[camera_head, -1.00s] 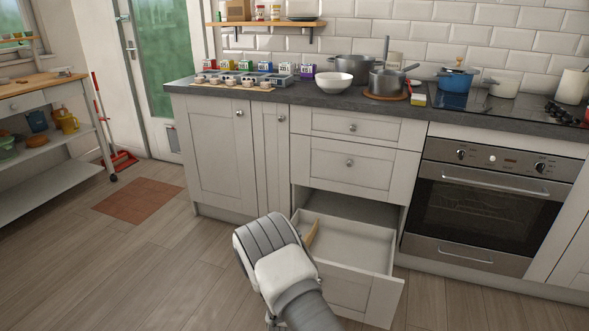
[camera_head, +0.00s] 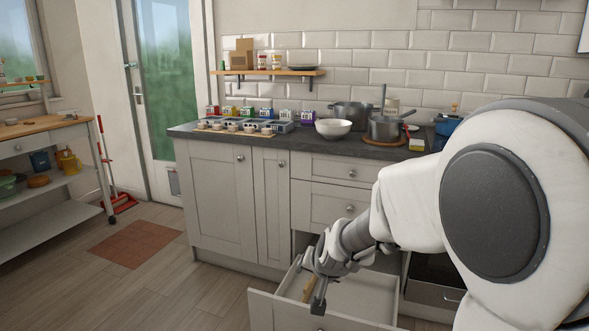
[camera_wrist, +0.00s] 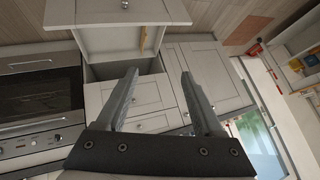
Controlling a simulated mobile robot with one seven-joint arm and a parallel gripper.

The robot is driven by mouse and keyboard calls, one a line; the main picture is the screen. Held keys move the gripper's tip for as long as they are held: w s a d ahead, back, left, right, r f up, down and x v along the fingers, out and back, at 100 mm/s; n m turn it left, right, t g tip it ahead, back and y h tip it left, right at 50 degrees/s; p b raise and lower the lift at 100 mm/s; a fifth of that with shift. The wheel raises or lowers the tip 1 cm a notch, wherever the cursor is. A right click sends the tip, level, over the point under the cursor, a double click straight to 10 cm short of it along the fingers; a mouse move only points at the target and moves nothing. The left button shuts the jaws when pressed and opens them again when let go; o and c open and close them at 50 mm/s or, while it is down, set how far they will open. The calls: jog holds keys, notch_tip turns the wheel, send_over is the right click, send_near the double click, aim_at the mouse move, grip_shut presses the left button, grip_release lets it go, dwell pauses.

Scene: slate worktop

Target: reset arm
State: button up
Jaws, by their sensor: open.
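My gripper (camera_head: 318,298) is in front of the cabinets, in line with the open bottom drawer (camera_head: 365,296) in the head view. In the wrist view its two fingers (camera_wrist: 160,74) stand wide apart with nothing between them. The drawer (camera_wrist: 98,38) also shows in the wrist view, pulled out, with a thin tan item (camera_wrist: 143,40) inside along one side. My arm reaches in from the right of the head view and hides much of the oven and hob.
The slate worktop (camera_head: 385,153) carries a white bowl (camera_head: 333,129), pots and a row of small colored boxes. A side table (camera_head: 45,130) stands at left.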

jog(key=s+d+r+n+g+h, duration=0.1)
jog(key=s+d+r, duration=0.2)
jog(key=s, duration=0.6)
jog(key=s+d+r+n, duration=0.1)
jog(key=s+d+r, duration=0.25)
jog(key=s, duration=0.55)
jog(key=s+d+r+n+g+h, duration=0.1)
jog(key=s+d+r+n, duration=0.2)
jog(key=s, duration=0.6)
notch_tip(320, 180, up, 25)
jog(key=m+p, duration=0.1)
jog(key=p, duration=2.3)
jog(key=shift+s+r+p, duration=0.15)
jog(key=shift+s+p, duration=0.15)
jog(key=shift+p, duration=0.1)
jog(key=shift+d, duration=0.1)
jog(key=shift+c, duration=1.5)
jog(key=shift+d+m, duration=0.15)
jog(key=shift+m, duration=0.15)
